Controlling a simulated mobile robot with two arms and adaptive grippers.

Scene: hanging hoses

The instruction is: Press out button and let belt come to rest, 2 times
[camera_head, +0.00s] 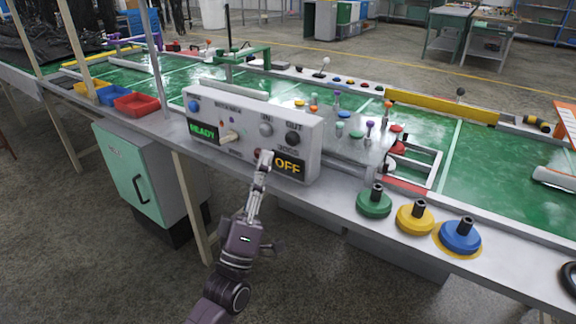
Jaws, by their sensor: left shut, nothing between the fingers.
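The grey control box (235,128) stands on the near edge of the conveyor table. Its out button (293,138) is a dark round button under the label OUT, at the upper right of the face. A paler button (266,130) sits to its left under IN. My left gripper (265,160) is shut and empty, with its tips at the lower face, below both buttons and beside the amber OFF display (289,168). The tips partly hide a red button; contact is hard to tell. The green belt (490,170) runs behind the box. My right gripper is out of view.
A green READY display (203,131) and a lever are on the box's left half. Green (373,205), yellow (414,220) and blue (460,238) round pieces with black stems stand to the right. A red tray (137,104) is at left. A green-doored cabinet (135,180) stands below.

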